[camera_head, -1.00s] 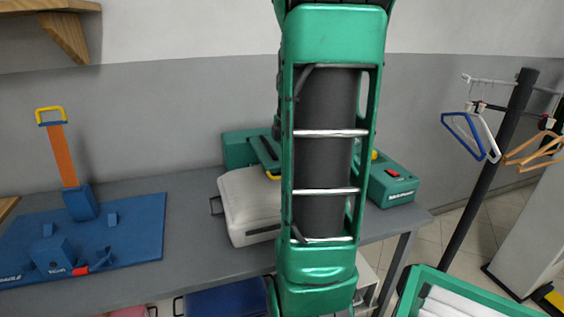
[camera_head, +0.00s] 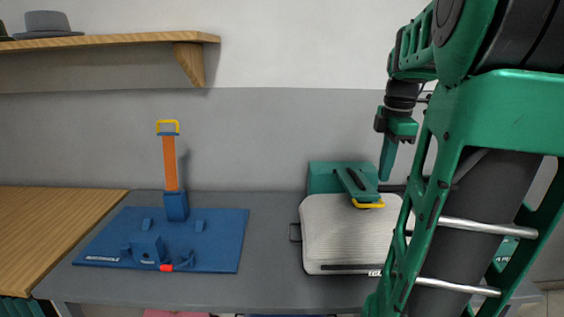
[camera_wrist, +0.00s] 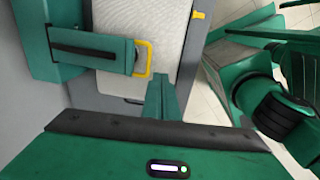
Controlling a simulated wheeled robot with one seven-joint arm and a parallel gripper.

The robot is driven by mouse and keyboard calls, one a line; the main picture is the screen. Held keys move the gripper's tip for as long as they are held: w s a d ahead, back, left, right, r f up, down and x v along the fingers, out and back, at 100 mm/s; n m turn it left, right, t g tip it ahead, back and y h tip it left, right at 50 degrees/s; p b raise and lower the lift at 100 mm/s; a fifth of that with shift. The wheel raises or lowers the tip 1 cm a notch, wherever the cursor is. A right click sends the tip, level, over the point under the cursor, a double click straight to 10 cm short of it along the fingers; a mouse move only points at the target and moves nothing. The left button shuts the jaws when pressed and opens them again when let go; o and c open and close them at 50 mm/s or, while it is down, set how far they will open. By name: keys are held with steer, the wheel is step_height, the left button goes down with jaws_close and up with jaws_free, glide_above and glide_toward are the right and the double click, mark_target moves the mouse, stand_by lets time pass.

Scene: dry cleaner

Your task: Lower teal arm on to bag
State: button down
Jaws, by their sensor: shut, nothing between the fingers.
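The teal arm (camera_head: 352,181) reaches forward from a teal machine body (camera_head: 322,178) and has a yellow handle (camera_head: 368,205) at its tip. It lies over the back edge of the pale grey bag (camera_head: 345,235); I cannot tell if it touches. In the wrist view the teal arm (camera_wrist: 88,50), its handle (camera_wrist: 144,58) and the bag (camera_wrist: 140,18) are close by. My gripper (camera_head: 386,176) is shut and empty, pointing down just right of the handle. Its fingers also show in the wrist view (camera_wrist: 162,90), apart from the handle.
A blue board (camera_head: 215,240) with an orange upright lever (camera_head: 171,164) stands left on the grey table (camera_head: 275,225). A wooden counter (camera_head: 60,230) is at far left, and a wooden shelf (camera_head: 110,39) holds a grey hat (camera_head: 47,24). The table between board and bag is clear.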

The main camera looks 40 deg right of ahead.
steer(key=shift+a, duration=0.1)
steer(key=s+a+f+m, duration=0.4)
steer(key=a+f+m, duration=0.3)
steer(key=a+m, duration=0.1)
steer(key=s+a+f+m+g, duration=0.1)
steer(key=s+a+f+m, duration=0.3)
steer(key=a+f+m, duration=0.3)
steer(key=a+m, duration=0.2)
steer(key=a, duration=0.1)
steer(key=shift+s+a+f+y, duration=0.25)
steer(key=shift+a+f+y, duration=0.05)
steer(key=shift+a+y, duration=0.1)
